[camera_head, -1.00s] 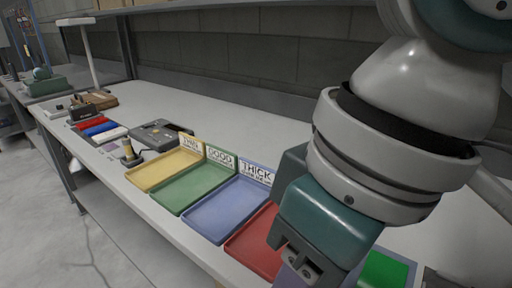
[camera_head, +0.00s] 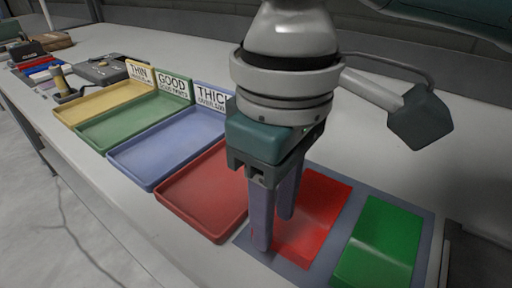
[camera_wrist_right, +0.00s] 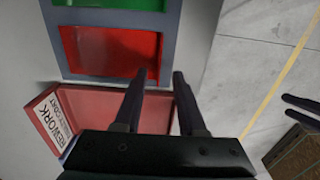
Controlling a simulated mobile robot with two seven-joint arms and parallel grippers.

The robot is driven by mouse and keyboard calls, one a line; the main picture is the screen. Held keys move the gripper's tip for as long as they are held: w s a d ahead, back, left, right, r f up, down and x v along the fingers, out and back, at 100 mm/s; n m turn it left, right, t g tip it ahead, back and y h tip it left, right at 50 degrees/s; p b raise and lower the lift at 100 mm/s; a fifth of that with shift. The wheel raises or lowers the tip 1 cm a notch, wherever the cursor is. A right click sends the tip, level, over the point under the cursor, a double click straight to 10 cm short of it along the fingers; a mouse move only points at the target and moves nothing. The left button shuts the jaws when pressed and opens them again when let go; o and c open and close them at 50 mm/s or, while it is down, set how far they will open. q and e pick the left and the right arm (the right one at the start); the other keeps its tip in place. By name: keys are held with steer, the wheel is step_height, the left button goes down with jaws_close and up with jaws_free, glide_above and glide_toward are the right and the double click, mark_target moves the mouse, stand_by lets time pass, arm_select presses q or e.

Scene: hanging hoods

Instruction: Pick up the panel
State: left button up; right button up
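A red panel (camera_head: 322,205) and a green panel (camera_head: 380,245) lie side by side on a blue-grey mat (camera_head: 418,212); I cannot tell which one the task means. My right gripper (camera_head: 274,232) is open and empty, fingers pointing down at the near left edge of the red panel, partly hiding it. In the right wrist view the red panel (camera_wrist_right: 110,50) lies just beyond the open fingertips (camera_wrist_right: 158,76), nearer the left one; contact cannot be told. Two dark, parted fingers, seemingly my left gripper (camera_wrist_right: 286,105), show at that view's right edge.
A red tray (camera_head: 205,195) stands just left of the mat; its sign reads REWORK in the wrist view. Blue (camera_head: 165,145), green (camera_head: 125,122) and yellow (camera_head: 95,103) trays follow leftward. The bench front edge is close to the mat.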

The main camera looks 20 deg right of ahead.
step_height(320, 180, down, 3)
steer(key=shift+f, duration=0.1)
steer(key=shift+w, duration=0.1)
jaws_close()
stand_by(1.3)
